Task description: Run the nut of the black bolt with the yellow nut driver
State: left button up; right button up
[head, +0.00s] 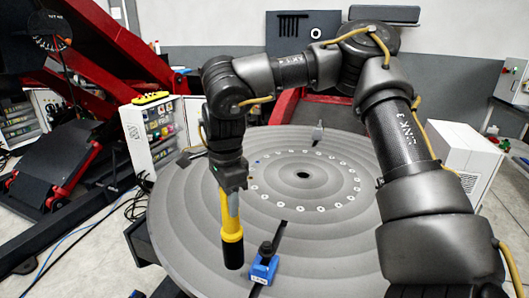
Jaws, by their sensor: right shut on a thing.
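My right gripper (233,180) is shut on the yellow nut driver (231,214) and holds it nearly upright, its black lower end (233,252) pointing down over the front of the round grey table (190,230). Whether that end touches anything is hard to tell. Just right of it is a blue block (262,270) with a black knob (266,249) on top and a black bar beside it. I cannot make out the black bolt or its nut; they may be hidden by the driver. My left gripper is not in view.
The table has a ring of pale holes around a dark centre hole (302,175). A grey clamp (318,131) stands at its back edge. A white cabinet (155,135) and red machinery are at the left; a white box (467,155) is at the right.

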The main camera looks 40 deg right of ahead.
pick_arm(q)
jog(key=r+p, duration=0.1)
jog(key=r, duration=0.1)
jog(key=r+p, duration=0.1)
jog(key=p, duration=0.1)
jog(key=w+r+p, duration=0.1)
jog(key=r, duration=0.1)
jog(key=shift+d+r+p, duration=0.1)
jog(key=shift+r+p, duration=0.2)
jog(key=shift+p, duration=0.1)
pick_arm(e)
jog(key=d+r+m, duration=0.3)
jog(key=d+m, duration=0.2)
jog(key=m, duration=0.6)
jog(key=s+d+r+m, duration=0.1)
jog(key=d+r+m, duration=0.2)
jog(key=m, duration=0.9)
jog(key=d, duration=0.3)
jog(key=shift+r+m, duration=0.15)
jog(key=shift+m, duration=0.15)
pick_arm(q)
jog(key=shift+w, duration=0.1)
